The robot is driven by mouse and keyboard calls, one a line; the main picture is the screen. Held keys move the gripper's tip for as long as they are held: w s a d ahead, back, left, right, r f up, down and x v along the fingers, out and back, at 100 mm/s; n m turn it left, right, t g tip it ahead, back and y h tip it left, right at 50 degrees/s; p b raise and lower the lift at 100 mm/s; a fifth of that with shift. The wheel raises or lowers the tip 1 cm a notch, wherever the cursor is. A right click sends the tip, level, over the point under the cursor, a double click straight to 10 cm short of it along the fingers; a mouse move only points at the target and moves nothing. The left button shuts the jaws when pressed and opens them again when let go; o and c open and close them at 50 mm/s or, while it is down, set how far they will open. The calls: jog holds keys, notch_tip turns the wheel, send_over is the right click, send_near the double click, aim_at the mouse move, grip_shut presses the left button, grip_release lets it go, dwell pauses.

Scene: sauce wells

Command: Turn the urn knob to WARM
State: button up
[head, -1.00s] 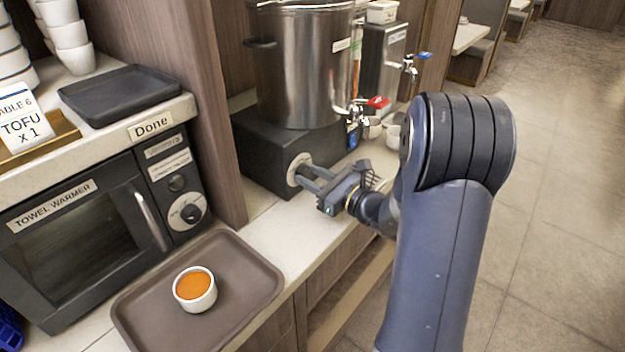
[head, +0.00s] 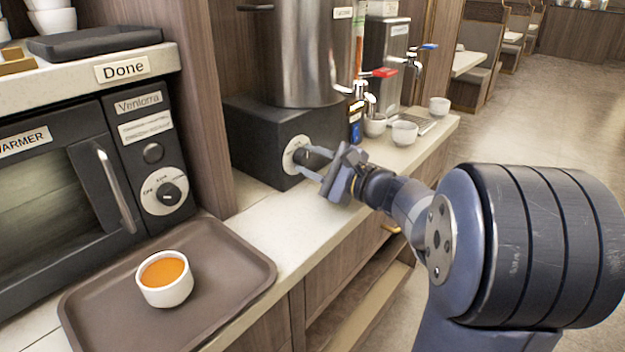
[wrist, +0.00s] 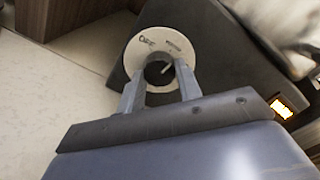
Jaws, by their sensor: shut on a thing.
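The urn (head: 305,50) is a tall steel pot on a black base box (head: 255,140). On the front of the box is a white round dial (head: 290,152) with a dark knob. In the wrist view the knob (wrist: 157,74) sits between my two fingers. A pale pointer line on it slants up and to the right. The dial there (wrist: 144,36) has small lettering at upper left, seemingly OFF, and blurred lettering at upper right. My gripper (head: 311,160) is shut on the knob, one finger on each side; it also shows in the wrist view (wrist: 158,82).
A brown tray (head: 240,262) with a bowl of orange sauce (head: 165,279) lies on the counter at front left. The towel warmer (head: 75,185) has a similar dial. White cups (head: 404,133) stand right of the urn base. A small orange light (wrist: 282,107) glows in the wrist view.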

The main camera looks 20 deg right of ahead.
jog(key=shift+f+n+b, duration=0.1)
jog(key=shift+n+b, duration=0.7)
jog(key=shift+b, duration=0.3)
jog(key=o, duration=1)
jog(key=shift+c, duration=0.2)
jog(key=p+v, duration=0.1)
jog(key=v, duration=0.9)
jog(key=shift+s+d, duration=0.2)
jog(key=shift+s, duration=0.1)
jog(key=b+x, duration=0.1)
jog(key=x, duration=1)
jog(key=shift+d, duration=0.1)
